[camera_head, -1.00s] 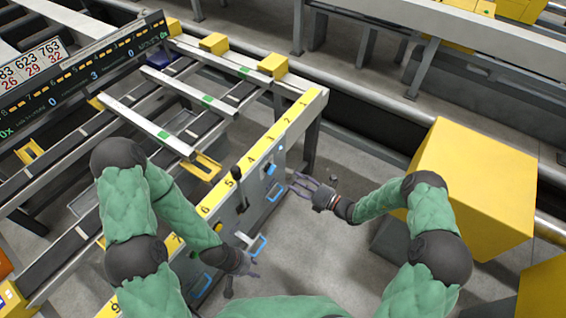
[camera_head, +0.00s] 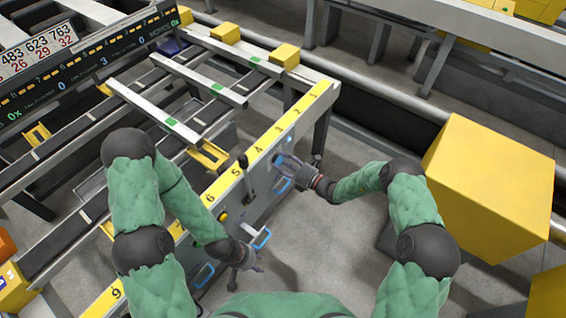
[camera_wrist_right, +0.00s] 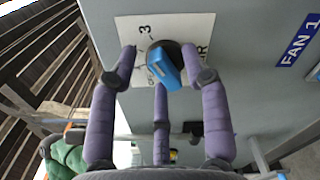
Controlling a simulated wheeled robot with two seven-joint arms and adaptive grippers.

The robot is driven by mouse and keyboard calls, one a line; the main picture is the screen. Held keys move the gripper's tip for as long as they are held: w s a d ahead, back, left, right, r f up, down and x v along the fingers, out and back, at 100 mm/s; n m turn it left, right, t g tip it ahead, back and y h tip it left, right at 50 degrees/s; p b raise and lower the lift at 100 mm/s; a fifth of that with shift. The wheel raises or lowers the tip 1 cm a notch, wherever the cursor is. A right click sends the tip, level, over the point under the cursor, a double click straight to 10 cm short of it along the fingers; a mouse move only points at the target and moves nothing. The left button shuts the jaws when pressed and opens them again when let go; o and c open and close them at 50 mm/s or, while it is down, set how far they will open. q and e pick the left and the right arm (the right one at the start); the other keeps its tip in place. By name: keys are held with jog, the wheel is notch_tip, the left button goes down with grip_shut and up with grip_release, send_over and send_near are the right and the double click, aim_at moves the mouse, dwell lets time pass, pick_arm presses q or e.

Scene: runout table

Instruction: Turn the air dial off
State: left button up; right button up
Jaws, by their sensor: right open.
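The air dial (camera_wrist_right: 165,62) is a dark round knob with a blue bar handle on a white plate (camera_wrist_right: 133,32). In the head view my right gripper (camera_head: 284,163) is at the panel face and hides the dial. My left gripper (camera_head: 254,262) hangs low by the panel; its fingers are too small to judge.
The grey panel (camera_head: 262,193) has a yellow numbered strip (camera_head: 225,183), a black lever (camera_head: 245,168), a yellow button (camera_head: 223,215) and blue handles (camera_head: 261,239). A blue "FAN 1" label (camera_wrist_right: 298,40) is beside the dial. A large yellow block (camera_head: 487,185) stands at right.

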jog(key=shift+c, duration=0.3)
grip_shut()
